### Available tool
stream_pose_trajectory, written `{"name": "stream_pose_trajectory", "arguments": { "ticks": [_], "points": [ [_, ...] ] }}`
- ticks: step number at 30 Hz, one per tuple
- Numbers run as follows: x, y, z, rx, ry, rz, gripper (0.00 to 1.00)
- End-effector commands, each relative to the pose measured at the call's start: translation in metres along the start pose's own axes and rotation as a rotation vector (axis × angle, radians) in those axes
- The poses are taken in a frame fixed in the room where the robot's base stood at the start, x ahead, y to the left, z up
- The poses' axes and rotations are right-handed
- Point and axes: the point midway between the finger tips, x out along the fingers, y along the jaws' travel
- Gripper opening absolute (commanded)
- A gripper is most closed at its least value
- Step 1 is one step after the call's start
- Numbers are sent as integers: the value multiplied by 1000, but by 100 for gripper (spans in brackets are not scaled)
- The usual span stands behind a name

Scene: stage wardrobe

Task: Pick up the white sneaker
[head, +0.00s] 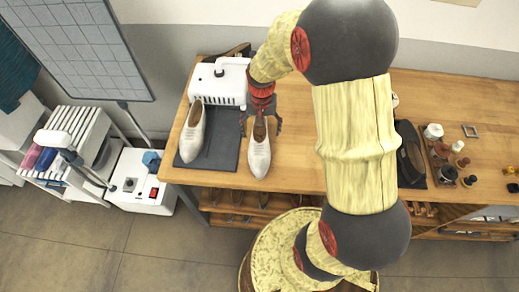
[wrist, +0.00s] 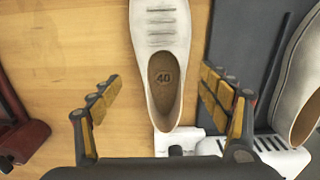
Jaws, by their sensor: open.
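A white sneaker (head: 259,158) lies upright on the bare wood of the workbench, right of the dark mat, toe toward the front edge. In the wrist view the same sneaker (wrist: 161,30) is central, with "40" on its brown insole; its toe is cut off at the top. My gripper (head: 261,126) is open above its heel end. In the wrist view the fingers (wrist: 160,88) stand apart on either side of the shoe's opening, with gaps. A second, matching white shoe (head: 192,136) lies on the mat to the left; its side (wrist: 303,95) shows in the wrist view.
The dark mat (head: 222,158) lies left of the sneaker. A white appliance (head: 218,82) stands behind the shoes. Right of my arm are a dark shoe (head: 409,155) and a tray of bottles (head: 446,163). The wooden bench (head: 300,170) is clear just right of the sneaker.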

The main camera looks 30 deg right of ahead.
Motion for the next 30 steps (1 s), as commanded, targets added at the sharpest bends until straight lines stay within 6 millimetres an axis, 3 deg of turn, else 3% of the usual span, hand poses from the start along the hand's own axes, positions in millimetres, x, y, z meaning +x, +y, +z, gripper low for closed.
{"name": "stream_pose_trajectory", "arguments": {
  "ticks": [14, 21, 30],
  "points": [
    [53, -5, 4, -1, -2, 1, 77],
    [54, -5, 4, -1, 0, 0, 77],
    [53, -5, 4, -1, 0, 0, 60]
  ]
}}
